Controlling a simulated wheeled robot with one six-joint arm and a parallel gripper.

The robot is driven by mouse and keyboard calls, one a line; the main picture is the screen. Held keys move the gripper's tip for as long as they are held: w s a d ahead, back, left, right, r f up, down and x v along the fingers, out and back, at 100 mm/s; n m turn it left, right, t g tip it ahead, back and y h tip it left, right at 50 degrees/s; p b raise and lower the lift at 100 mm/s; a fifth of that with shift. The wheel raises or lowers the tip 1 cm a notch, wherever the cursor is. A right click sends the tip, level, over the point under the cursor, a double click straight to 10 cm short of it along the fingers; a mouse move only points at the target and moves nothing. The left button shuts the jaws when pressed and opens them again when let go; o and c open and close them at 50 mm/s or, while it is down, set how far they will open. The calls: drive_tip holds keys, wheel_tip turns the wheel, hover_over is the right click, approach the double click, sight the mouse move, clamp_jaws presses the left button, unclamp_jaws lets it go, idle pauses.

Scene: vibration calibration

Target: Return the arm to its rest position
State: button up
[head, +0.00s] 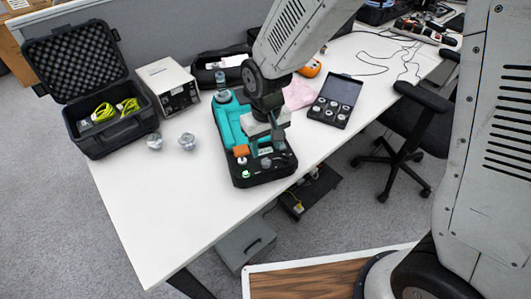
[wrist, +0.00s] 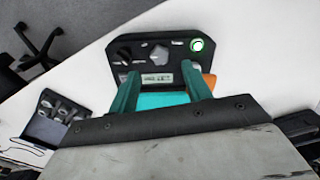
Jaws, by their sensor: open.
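My gripper (head: 266,147) hangs over the teal and black calibration device on the white table (head: 150,215) in the head view. In the wrist view my gripper (wrist: 161,70) shows two teal fingers spread apart with nothing held between them. The device's black control panel (wrist: 160,43), with knobs, a small display and a green-lit round button (wrist: 197,45), lies beyond the fingertips. The device's teal body (head: 229,122) is partly hidden by my arm in the head view. Whether the fingers touch the device cannot be told.
An open black case (head: 115,140) with yellow cables stands at the left, beside two small metal pieces (head: 186,141) and a grey instrument box (head: 168,85). An open case of round weights (head: 330,112) lies to the right. An office chair (head: 415,120) stands beyond the table edge. The table's front left is clear.

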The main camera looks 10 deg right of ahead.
drive_tip(key=shift+r, duration=1.2)
drive_tip(key=s+d+r+m+t, duration=0.1)
drive_tip(key=s+d+r+m, duration=0.3)
drive_tip(key=s+d+r, duration=1.5)
drive_tip(key=shift+s+d, duration=0.55)
drive_tip(key=shift+d, duration=0.35)
drive_tip(key=shift+a+r, duration=0.1)
